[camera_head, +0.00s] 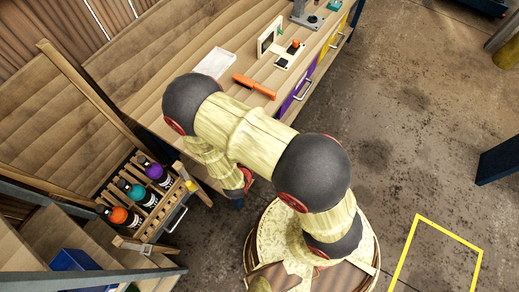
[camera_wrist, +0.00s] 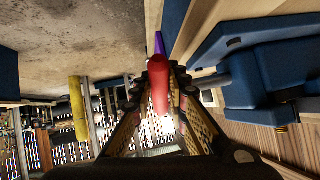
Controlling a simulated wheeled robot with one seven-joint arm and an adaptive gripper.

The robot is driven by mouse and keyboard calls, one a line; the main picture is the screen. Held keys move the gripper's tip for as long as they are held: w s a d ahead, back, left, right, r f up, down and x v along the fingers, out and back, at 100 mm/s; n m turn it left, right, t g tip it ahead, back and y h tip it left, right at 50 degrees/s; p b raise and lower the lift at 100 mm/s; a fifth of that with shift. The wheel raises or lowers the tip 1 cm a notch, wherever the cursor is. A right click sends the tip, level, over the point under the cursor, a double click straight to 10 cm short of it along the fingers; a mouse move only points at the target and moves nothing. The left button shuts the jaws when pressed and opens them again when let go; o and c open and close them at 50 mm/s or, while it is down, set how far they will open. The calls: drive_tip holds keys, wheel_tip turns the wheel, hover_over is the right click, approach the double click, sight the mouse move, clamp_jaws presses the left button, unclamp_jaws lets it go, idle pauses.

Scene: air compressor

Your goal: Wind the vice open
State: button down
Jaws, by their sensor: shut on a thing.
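The blue vice (camera_wrist: 262,75) fills the right side of the wrist view, fixed by the wooden bench. A grey screw rod (camera_wrist: 208,82) comes out of its body towards my gripper. My gripper (camera_wrist: 161,72) is shut on a red handle (camera_wrist: 159,88), which lies between its two fingers. How the handle joins the screw is hidden by the right finger. How wide the vice jaws stand cannot be told. In the head view my arm hides the gripper and most of the vice.
The bench (camera_head: 140,65) carries an orange-handled tool (camera_head: 254,86), a clear tray (camera_head: 214,63) and a small switch device (camera_head: 289,53). A rack with several bottles (camera_head: 136,192) stands at the lower left. Concrete floor (camera_head: 420,120) is open on the right.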

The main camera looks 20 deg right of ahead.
drive_tip(key=shift+w+a+f+t+h+b, duration=0.25)
drive_tip(key=shift+t+h+b, duration=0.4)
drive_tip(key=shift+b, duration=0.35)
drive_tip(key=shift+h+b, duration=0.25)
drive_tip(key=shift+b, duration=0.05)
drive_tip(key=shift+w+r, duration=0.1)
drive_tip(key=shift+r, duration=0.05)
drive_tip(key=c, duration=1.7)
unclamp_jaws()
drive_tip(key=shift+d, duration=0.1)
drive_tip(key=shift+c, duration=0.2)
drive_tip(key=shift+s, duration=0.2)
drive_tip(key=v, duration=1.1)
drive_tip(key=shift+s+a, duration=0.3)
